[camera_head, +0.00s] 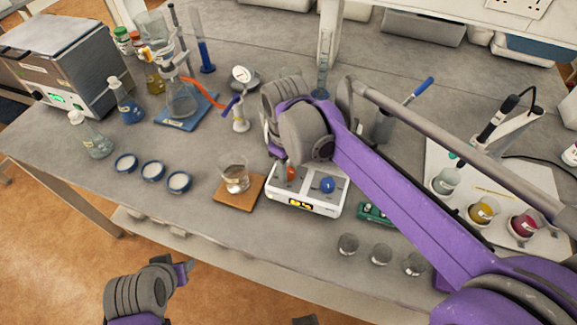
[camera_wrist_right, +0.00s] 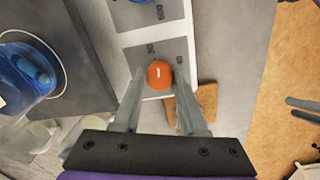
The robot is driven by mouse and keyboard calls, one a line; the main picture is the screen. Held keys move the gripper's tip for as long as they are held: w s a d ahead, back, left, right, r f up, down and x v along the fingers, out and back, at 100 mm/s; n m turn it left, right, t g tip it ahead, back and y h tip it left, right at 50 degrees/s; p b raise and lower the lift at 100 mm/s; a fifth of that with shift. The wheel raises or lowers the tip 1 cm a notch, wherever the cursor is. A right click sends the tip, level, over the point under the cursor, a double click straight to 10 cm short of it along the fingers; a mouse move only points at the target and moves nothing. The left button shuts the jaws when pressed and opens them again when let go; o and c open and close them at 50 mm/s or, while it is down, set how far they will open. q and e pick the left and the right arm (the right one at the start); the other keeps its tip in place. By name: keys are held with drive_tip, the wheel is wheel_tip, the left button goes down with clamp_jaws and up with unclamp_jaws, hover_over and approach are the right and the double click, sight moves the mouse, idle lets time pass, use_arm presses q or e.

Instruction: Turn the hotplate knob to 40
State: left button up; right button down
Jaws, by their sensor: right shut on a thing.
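The white hotplate (camera_head: 318,206) stands near the table's front edge, with a lit yellow display (camera_head: 301,204) whose digits I cannot read surely. Its orange knob (camera_head: 291,173) is at the left of the panel and a blue knob (camera_head: 327,185) at the right. In the right wrist view the orange knob (camera_wrist_right: 160,74) shows a short white mark and sits between the fingers of my right gripper (camera_wrist_right: 158,88), which is shut on it. My right arm hides much of the hotplate. My left gripper (camera_head: 184,271) hangs low in front of the table, its jaw opening unclear.
A flask of blue liquid (camera_wrist_right: 28,72) stands on the hotplate's grey plate in the right wrist view. A beaker (camera_head: 234,175) on a brown pad (camera_head: 239,196) stands left of the hotplate. Several small glasses (camera_head: 381,253) stand at the front right.

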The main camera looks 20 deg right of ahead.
drive_tip(key=m, duration=1.2)
drive_tip(key=shift+m, duration=0.3)
idle(0.4)
drive_tip(key=shift+c, duration=2.3)
unclamp_jaws()
wheel_tip(320, 180, up, 11)
drive_tip(key=p, duration=0.1)
drive_tip(key=shift+w+a, duration=0.15)
drive_tip(key=shift+a, duration=0.05)
drive_tip(key=shift+f, duration=0.15)
